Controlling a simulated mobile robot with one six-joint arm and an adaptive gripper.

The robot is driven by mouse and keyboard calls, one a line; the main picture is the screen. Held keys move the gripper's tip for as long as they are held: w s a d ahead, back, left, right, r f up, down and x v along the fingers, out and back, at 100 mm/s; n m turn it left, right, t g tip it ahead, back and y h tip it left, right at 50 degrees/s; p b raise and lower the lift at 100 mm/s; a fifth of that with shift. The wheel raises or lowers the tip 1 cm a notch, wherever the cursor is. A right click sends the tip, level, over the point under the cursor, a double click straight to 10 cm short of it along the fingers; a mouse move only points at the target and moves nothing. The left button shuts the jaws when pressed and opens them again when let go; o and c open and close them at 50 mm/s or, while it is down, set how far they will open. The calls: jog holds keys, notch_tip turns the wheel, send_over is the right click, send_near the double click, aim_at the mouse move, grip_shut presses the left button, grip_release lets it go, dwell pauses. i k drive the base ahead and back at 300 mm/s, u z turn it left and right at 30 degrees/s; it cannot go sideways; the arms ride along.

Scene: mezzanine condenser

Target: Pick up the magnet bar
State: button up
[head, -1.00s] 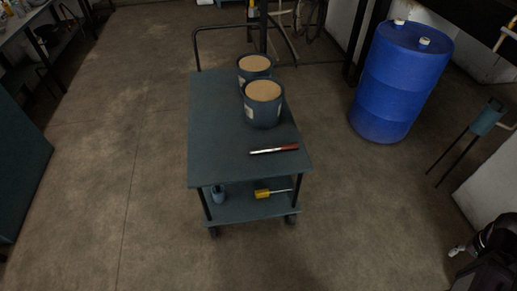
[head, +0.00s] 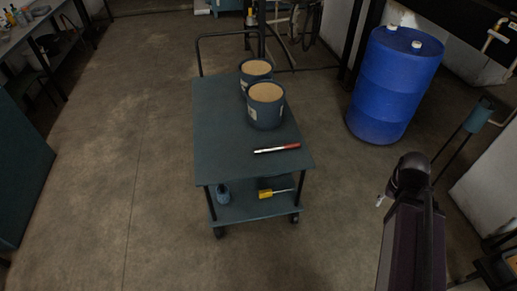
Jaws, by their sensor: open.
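The magnet bar (head: 277,149) looks like a slim rod, silver on its left part and red on its right part. It lies flat near the front edge of the cart's top deck (head: 215,135), in front of the nearer tub. Nothing touches it from above and it is fully visible. Part of my arm (head: 408,235) rises at the lower right of the head view, well apart from the cart and the bar. I cannot make out my gripper's jaws in this view.
Two blue tubs with tan contents, a nearer one (head: 265,115) and a farther one (head: 241,80), stand behind the bar. The lower shelf (head: 248,211) holds a yellow-handled tool (head: 266,194) and a small blue bottle (head: 223,194). A blue drum (head: 395,85) stands right. Floor left is clear.

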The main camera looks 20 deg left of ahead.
aim_at(273, 148)
jog(key=u, duration=0.95)
jog(key=k, duration=0.95)
jog(key=z, duration=0.05)
jog(key=i, duration=0.65)
jog(key=u, duration=0.05)
